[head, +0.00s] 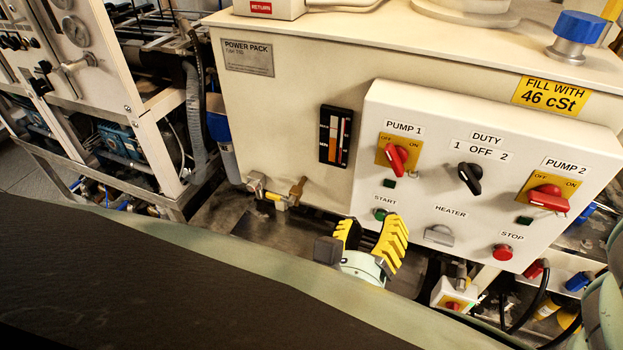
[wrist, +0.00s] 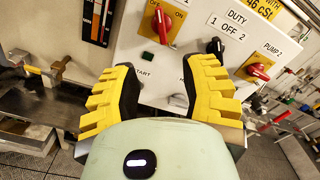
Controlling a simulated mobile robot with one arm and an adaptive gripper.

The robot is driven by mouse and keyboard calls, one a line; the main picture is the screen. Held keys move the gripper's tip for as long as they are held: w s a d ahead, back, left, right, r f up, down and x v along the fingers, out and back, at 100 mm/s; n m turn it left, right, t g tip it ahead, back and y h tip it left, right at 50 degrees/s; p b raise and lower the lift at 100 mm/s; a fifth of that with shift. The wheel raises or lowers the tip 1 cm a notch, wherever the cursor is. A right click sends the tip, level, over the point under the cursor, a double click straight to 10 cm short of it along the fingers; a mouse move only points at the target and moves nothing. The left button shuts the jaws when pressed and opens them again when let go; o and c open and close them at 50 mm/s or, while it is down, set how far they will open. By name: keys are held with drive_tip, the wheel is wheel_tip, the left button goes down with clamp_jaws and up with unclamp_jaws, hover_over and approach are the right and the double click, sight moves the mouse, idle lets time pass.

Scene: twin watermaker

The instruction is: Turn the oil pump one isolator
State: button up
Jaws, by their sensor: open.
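The pump 1 isolator (head: 396,158) is a red rotary handle on a yellow plate marked OFF and ON, under the PUMP 1 label on the white control panel. Its handle sits tilted, close to upright in the picture. It also shows in the wrist view (wrist: 161,24), at the top, beyond the fingertips. My gripper (head: 371,222) has yellow ribbed fingers spread apart with nothing between them. In the head view it is below the isolator, near the green START button (head: 381,214). In the wrist view (wrist: 163,68) the isolator appears above the gap between the fingers, apart from them.
The panel also carries a black DUTY selector (head: 470,178), a red pump 2 isolator (head: 548,198), a grey HEATER switch (head: 439,235) and a red STOP button (head: 502,252). A level gauge (head: 335,135) and a brass valve (head: 297,190) are to the left.

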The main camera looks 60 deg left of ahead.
approach(393, 164)
drive_tip(key=x, duration=0.3)
drive_tip(key=p+x, duration=0.1)
drive_tip(key=x, duration=0.2)
drive_tip(key=p+x, duration=0.2)
drive_tip(key=x, duration=0.1)
drive_tip(key=shift+w+a+r, duration=0.2)
drive_tip(key=shift+a, duration=0.05)
drive_tip(key=shift+w+a+f, duration=0.15)
drive_tip(key=shift+w+a, duration=0.1)
drive_tip(key=shift+w, duration=0.3)
clamp_jaws()
idle(0.3)
